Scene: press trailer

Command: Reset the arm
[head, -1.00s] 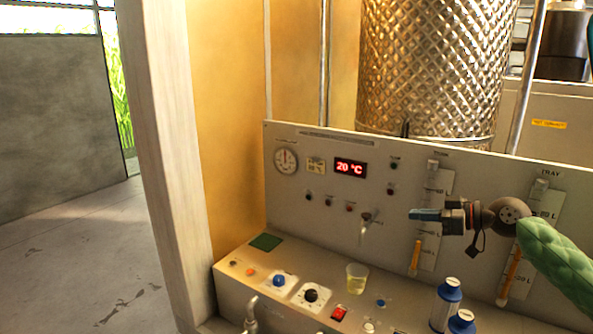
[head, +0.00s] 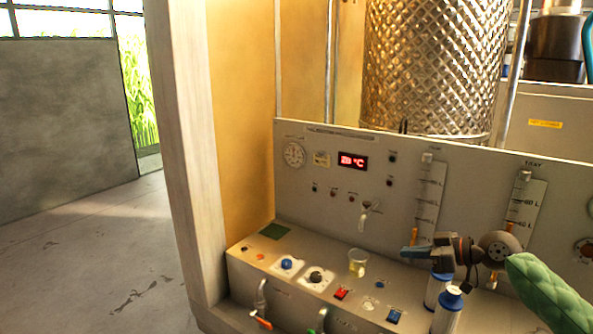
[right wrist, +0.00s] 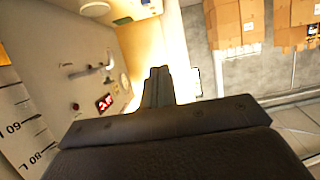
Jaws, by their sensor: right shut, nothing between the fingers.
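My right arm comes in from the right in the head view, with a green padded sleeve. My right gripper (head: 418,252) is shut and empty, pointing left in front of the control panel (head: 318,205). In the right wrist view its closed fingers (right wrist: 158,87) point up the picture with nothing between them. The gripper is apart from the cup and the panel as far as I can tell. My left gripper is not in view.
A cup of yellowish liquid (head: 358,263) stands on the console ledge among knobs and switches. Blue-capped bottles (head: 447,308) stand below my right gripper. A dimpled steel tank (head: 432,70) rises behind the panel. Open floor (head: 95,260) lies at the left.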

